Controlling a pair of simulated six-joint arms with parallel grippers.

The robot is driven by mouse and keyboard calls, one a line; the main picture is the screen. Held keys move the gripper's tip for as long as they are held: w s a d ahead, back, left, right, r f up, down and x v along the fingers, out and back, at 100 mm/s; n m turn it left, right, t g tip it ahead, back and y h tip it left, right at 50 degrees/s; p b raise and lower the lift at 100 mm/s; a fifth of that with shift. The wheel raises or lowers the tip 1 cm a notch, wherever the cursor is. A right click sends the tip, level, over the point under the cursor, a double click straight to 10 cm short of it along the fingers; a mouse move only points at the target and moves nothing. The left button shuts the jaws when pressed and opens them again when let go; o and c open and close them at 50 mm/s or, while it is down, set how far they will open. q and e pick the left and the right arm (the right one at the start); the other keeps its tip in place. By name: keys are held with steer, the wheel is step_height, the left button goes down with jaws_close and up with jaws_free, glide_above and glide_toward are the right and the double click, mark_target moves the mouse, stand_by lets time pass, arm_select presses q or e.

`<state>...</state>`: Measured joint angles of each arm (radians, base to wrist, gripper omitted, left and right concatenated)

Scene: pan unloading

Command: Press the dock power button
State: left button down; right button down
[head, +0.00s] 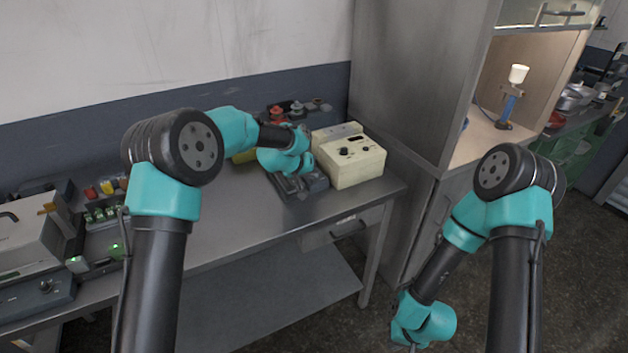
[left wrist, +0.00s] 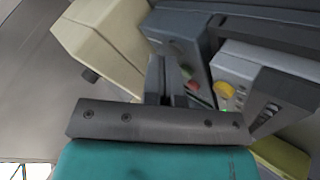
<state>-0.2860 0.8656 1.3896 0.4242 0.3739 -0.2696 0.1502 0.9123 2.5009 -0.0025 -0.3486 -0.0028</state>
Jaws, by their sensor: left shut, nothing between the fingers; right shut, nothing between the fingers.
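My left gripper (head: 296,184) is over a dark grey device (head: 315,183) on the bench, which may be the dock. The gripper and wrist hide much of its top in the head view. In the left wrist view the shut, empty fingers (left wrist: 165,80) are in front of the dark grey device (left wrist: 185,30). Small red and green parts (left wrist: 191,87) show just right of the fingertips; I cannot tell which is the power button, or whether the fingers touch anything. My right gripper (head: 412,346) hangs low at the bottom edge, barely visible, away from the bench.
A cream box with black knobs (head: 355,165) stands right beside the dark device. A light grey unit with a yellow knob (left wrist: 225,90) is on its other side in the left wrist view. Red-topped items (head: 278,115) stand behind. The bench middle (head: 225,215) is clear.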

stand_by(0.4)
arm_select(q)
steer(key=shift+r, duration=0.8)
steer(key=shift+r, duration=0.1)
steer(key=shift+r, duration=2.4)
